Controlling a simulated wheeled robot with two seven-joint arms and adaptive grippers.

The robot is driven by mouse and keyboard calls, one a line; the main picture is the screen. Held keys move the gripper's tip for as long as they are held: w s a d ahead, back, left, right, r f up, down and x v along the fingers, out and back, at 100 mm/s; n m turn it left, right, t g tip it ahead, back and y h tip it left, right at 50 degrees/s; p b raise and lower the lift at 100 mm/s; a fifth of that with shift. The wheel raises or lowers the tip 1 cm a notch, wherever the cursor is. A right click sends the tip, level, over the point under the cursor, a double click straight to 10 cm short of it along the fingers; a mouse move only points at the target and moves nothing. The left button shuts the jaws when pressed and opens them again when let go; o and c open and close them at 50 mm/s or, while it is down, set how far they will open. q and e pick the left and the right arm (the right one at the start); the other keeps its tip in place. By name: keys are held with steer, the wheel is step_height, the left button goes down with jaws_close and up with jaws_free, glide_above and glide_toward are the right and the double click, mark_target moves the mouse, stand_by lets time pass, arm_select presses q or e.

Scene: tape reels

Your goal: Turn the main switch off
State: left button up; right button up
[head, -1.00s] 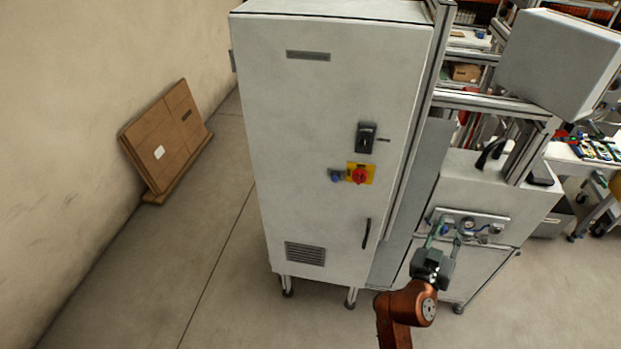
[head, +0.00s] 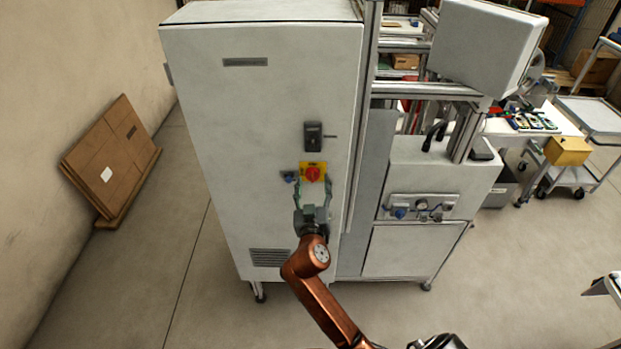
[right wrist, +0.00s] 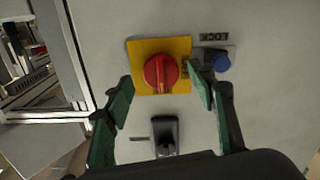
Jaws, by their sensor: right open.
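The main switch (head: 312,173) is a red rotary knob on a yellow plate on the front of a tall grey cabinet (head: 225,120). In the right wrist view the red knob (right wrist: 160,73) shows its raised grip bar running up and down the picture. My right gripper (head: 312,190) is open in front of the cabinet, just below the knob in the head view. In the right wrist view its green fingertips (right wrist: 162,84) stand on either side of the knob, apart from it as far as I can tell. My left gripper is not seen.
A blue padlock-like part (right wrist: 216,62) hangs beside the yellow plate, close to one fingertip. A black handle (head: 313,136) sits above the switch. A machine with a gauge panel (head: 422,207) stands right of the cabinet. Cardboard (head: 110,160) leans on the left wall.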

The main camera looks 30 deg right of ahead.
steer(key=shift+x, duration=1.05)
steer(key=c, duration=1.1)
